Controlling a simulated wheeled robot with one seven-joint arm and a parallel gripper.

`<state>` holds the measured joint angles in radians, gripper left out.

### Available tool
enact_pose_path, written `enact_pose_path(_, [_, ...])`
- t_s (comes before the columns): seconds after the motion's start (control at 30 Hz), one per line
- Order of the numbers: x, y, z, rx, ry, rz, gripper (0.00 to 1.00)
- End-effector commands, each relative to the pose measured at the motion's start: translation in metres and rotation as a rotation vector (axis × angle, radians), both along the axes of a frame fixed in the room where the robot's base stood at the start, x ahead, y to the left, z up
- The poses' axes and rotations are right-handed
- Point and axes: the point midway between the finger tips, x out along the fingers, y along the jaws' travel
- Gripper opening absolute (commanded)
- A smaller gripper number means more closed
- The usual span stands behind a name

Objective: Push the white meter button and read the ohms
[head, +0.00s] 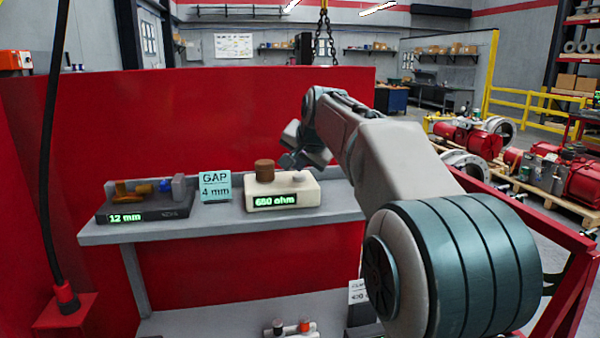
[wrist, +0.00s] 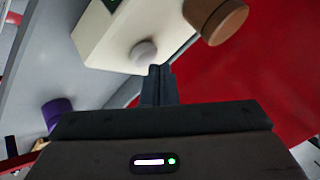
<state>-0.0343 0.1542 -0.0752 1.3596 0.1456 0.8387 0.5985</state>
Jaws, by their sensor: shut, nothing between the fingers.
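The cream meter box (head: 283,192) stands on the grey shelf, and its green display (head: 275,200) reads 680 ohm. A brown cylinder (head: 264,171) stands on its top. The white round button (head: 298,177) is on top at the right; it also shows in the wrist view (wrist: 143,53). My gripper (head: 286,160) is above and behind the meter in the head view. In the wrist view my shut, empty fingertips (wrist: 160,70) point at the meter, just beside the button. I cannot tell whether they touch it.
A dark gauge box (head: 146,203) reading 12 mm sits at the shelf's left. A sign (head: 215,187) says GAP 4 mm. The red panel (head: 180,120) rises behind the grey shelf (head: 225,225). A purple object (wrist: 57,112) shows in the wrist view.

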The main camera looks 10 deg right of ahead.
Motion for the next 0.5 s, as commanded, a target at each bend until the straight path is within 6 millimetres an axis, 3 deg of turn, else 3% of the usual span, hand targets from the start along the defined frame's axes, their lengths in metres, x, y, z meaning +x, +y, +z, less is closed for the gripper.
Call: enact_pose_path(0.5, [0.0001,-0.0002,0.0107,0.0,-0.001,0.0,0.0])
